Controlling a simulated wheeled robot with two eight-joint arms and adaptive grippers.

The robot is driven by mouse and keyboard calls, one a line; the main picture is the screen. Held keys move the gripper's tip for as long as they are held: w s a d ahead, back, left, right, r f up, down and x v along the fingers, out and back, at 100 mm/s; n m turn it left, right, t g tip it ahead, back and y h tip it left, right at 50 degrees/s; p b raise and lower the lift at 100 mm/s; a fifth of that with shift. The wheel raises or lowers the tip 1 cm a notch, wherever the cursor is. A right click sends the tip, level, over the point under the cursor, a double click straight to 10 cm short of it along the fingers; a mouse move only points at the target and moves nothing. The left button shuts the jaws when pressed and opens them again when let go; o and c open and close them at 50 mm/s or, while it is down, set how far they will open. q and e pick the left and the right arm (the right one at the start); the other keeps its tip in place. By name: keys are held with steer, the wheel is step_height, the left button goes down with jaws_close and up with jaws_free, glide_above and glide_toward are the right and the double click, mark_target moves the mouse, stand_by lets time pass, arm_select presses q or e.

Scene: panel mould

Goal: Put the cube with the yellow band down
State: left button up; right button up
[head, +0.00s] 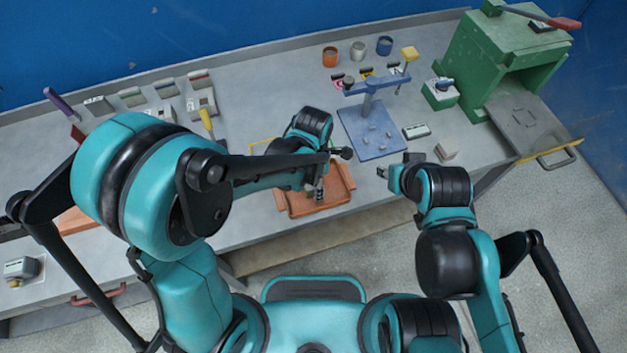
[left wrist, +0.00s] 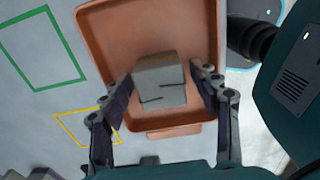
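A grey cube (left wrist: 160,82) with dark lines on its near face sits between the fingertips of my left gripper (left wrist: 161,72) in the left wrist view. The fingers slant in to its two sides, and it appears held over the orange tray (left wrist: 207,20).
Yellow (left wrist: 88,128) and green (left wrist: 42,48) outlines mark the table left of the tray. A blue stand (head: 375,135), a small pale block (head: 446,151) and a green press (head: 500,60) are to the right. Several cups (head: 358,50) stand at the back.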

arm_select(q)
steer(key=shift+r, duration=0.25)
step_height(320, 180, up, 12)
steer(key=p, duration=0.4)
steer(key=s+a+r+m+t, duration=0.2)
steer(key=a+r+m+t, duration=0.1)
steer(key=a+m, duration=0.6)
steer(key=s+a+r+m+t, duration=0.3)
steer(key=a+m, duration=0.5)
steer(key=m, duration=0.4)
steer(key=shift+a+r+m+t, duration=0.3)
steer(key=shift+a+r+t, duration=0.1)
steer(key=shift+r+t, duration=0.15)
steer(key=shift+s+f, duration=0.1)
steer(key=shift+f, duration=0.05)
